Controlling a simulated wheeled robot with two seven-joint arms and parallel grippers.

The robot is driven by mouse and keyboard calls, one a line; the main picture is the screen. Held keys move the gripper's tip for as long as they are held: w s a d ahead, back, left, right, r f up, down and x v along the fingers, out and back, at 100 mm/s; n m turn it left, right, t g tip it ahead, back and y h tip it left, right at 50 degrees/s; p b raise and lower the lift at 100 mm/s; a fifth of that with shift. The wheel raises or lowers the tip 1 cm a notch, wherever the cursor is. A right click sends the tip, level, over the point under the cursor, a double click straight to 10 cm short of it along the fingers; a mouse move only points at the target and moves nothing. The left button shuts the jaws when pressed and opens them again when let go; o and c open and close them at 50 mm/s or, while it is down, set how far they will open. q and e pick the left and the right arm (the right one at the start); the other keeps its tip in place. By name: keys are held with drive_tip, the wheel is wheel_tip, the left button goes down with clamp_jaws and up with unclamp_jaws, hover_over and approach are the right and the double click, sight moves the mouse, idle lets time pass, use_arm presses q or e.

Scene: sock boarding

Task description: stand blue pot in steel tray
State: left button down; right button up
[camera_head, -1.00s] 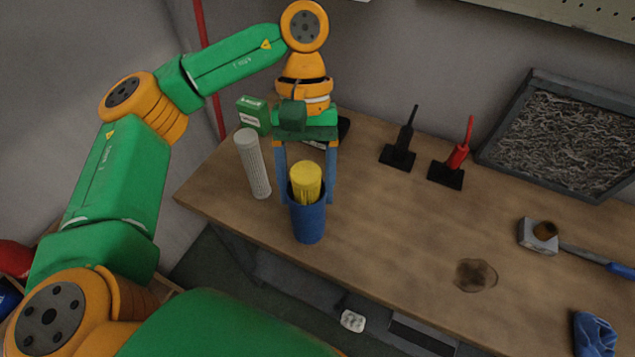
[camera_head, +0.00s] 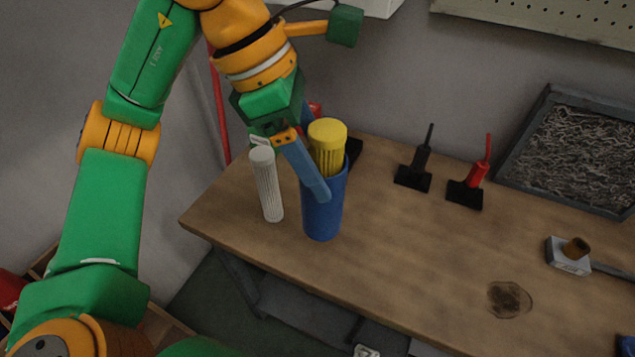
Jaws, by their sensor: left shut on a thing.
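The blue pot (camera_head: 323,215) is upright, with a yellow ribbed cylinder (camera_head: 327,143) sticking out of its top. My left gripper (camera_head: 325,188) is shut on the pot, with one blue finger in front of its near side. The other finger is mostly hidden behind the pot. I cannot tell how far the pot's base is above the wooden table. A grey metal tray (camera_head: 515,148), filled with curly metal shavings, lies at the back right, well apart from the pot. My right gripper is not in view.
A white ribbed cylinder (camera_head: 267,187) stands close left of the pot. A black-handled tool (camera_head: 418,168) and a red-handled tool (camera_head: 470,185) stand between pot and tray. A brush-like block (camera_head: 568,255) lies at right. The middle of the table (camera_head: 410,250) is clear, apart from a stain.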

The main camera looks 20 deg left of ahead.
use_arm(q)
drive_tip(key=w+a+f+p, duration=0.2)
drive_tip(key=w+a+f, duration=0.3)
drive_tip(key=w+f, duration=0.4)
wheel_tip(320, 180, down, 3)
drive_tip(key=shift+w+a+r, duration=0.1)
drive_tip(key=shift+w+a, duration=0.05)
drive_tip(key=shift+w, duration=0.25)
drive_tip(key=shift+c, duration=2.3)
unclamp_jaws()
drive_tip(key=shift+f, duration=0.2)
drive_tip(key=o, duration=0.4)
